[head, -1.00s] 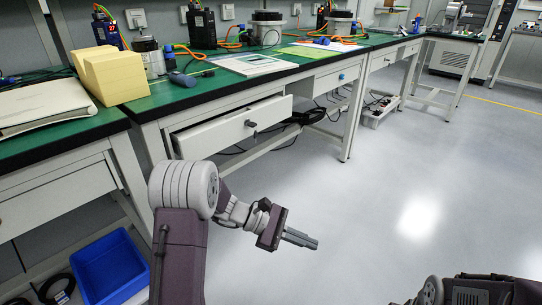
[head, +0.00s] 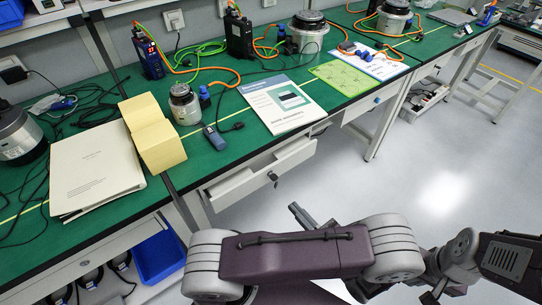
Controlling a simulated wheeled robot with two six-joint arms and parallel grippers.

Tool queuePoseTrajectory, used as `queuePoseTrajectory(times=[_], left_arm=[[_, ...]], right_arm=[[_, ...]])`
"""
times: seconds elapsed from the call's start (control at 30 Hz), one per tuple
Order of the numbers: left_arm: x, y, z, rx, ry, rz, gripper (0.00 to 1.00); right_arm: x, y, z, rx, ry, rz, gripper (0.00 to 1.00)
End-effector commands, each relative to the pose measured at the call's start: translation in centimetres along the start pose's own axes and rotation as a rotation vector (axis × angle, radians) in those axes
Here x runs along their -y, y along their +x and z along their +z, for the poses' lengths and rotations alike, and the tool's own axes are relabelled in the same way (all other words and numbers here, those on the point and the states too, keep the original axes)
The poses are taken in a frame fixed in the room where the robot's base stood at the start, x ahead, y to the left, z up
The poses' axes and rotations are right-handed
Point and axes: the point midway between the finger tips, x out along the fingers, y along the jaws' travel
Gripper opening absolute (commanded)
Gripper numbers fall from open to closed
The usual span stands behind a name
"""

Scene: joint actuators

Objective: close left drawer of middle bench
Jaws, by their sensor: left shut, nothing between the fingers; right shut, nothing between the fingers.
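The middle bench (head: 238,143) has a green top and runs from the centre to the upper right. Its left drawer (head: 245,184) is pulled out, with its inside showing behind the white front. A dark knob (head: 272,177) sits on that front. My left gripper (head: 294,209) is shut and empty, just below and right of the drawer front in the picture. I see no clear contact between them. My own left arm hides part of the gripper. My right arm shows at the lower right, but its fingertips are not visible.
The bench's right drawer (head: 361,107) looks shut. A manual (head: 282,106), a yellow block (head: 152,133) and cabled devices stand on the benches. A blue bin (head: 159,257) is below on the left. The floor (head: 420,185) to the right is clear.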

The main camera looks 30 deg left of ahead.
Motion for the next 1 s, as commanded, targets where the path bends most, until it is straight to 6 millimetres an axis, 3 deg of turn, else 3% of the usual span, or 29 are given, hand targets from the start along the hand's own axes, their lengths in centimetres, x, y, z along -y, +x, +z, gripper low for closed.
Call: queuePoseTrajectory(times=[0.13,0.27,0.7,1.0], left_arm=[[0.0,-0.2,-0.1,-0.001,-0.001,-0.008,0.00],[0.0,0.9,-0.2,0.000,-0.001,-0.003,0.00],[-0.1,10.2,-0.3,-0.003,-0.001,0.002,0.00],[0.0,13.6,-0.2,-0.003,-0.003,-0.003,0.00]], right_arm=[[0.0,0.1,0.0,0.001,0.000,0.000,0.00],[0.0,0.4,0.1,0.001,0.000,0.000,0.00],[0.0,2.3,0.2,0.000,0.000,0.000,0.00],[-0.1,3.1,0.3,0.000,0.000,0.000,0.00]])
